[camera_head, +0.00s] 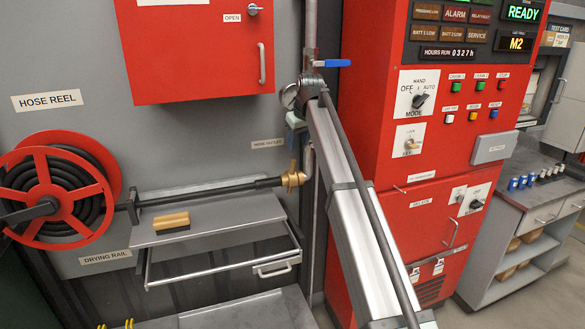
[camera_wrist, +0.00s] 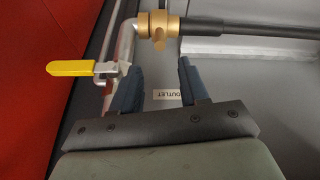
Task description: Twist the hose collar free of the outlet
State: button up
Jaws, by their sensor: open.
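The brass hose collar (camera_head: 293,179) sits where the black hose (camera_head: 225,189) meets the grey outlet pipe (camera_head: 308,162). In the wrist view, the collar (camera_wrist: 158,28) has a lug pointing toward me and stands between the bent pipe (camera_wrist: 124,48) and the hose (camera_wrist: 255,28). My gripper (camera_wrist: 157,72) is open, its two dark blue fingers apart with nothing between them. The collar lies just beyond the fingertips, roughly in line with the gap, and I see no contact. In the head view, my gripper is above the collar, its fingertips unclear.
A yellow valve lever (camera_wrist: 70,68) juts left of the pipe. The red control cabinet (camera_head: 435,150) stands close to the right. The hose reel (camera_head: 60,190) is at left.

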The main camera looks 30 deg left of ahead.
aim_at(293, 174)
jog(key=x, duration=1.3)
jog(key=shift+f, duration=0.1)
grip_shut()
dwell(0.4)
